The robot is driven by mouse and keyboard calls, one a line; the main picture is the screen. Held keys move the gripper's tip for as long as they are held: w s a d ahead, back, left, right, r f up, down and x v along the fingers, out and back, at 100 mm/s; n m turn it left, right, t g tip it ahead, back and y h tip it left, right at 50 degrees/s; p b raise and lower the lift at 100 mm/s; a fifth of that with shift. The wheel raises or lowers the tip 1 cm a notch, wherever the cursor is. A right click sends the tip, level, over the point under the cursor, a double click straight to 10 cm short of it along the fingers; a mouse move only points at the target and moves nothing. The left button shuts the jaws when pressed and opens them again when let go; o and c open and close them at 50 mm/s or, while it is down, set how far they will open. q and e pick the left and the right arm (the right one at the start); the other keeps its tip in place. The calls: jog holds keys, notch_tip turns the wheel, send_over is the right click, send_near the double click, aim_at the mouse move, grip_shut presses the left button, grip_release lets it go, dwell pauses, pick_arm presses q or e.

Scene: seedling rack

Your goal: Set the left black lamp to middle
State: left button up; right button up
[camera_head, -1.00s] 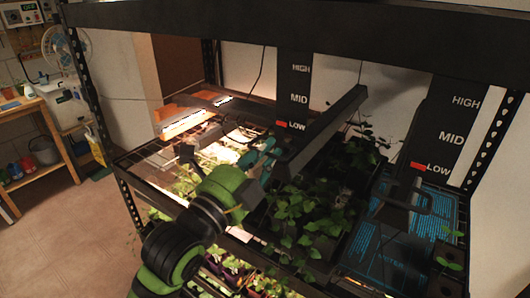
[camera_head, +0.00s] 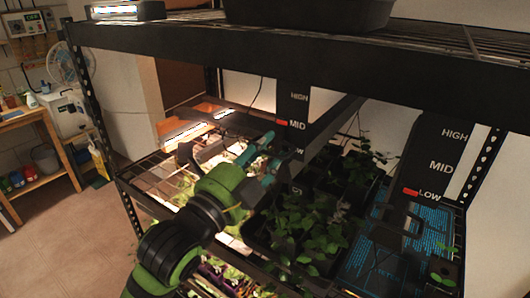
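The left black lamp (camera_head: 333,126) is a long dark bar on a black upright scale (camera_head: 293,104) marked HIGH and MID. Its red marker (camera_head: 282,122) is level with MID. My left gripper (camera_head: 272,158), with teal fingers, is at the near end of this lamp. The fingers overlap the dark lamp end, so whether they are closed on it is unclear. My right gripper is not in view.
The right black lamp (camera_head: 387,236) has its red marker (camera_head: 411,192) at LOW. Leafy seedlings (camera_head: 305,225) stand below the left lamp. A black shelf beam (camera_head: 300,52) crosses above. A lit lamp (camera_head: 185,134) is at left.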

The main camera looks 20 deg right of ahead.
pick_arm(q)
jog(key=v, duration=1.2)
dwell(0.3)
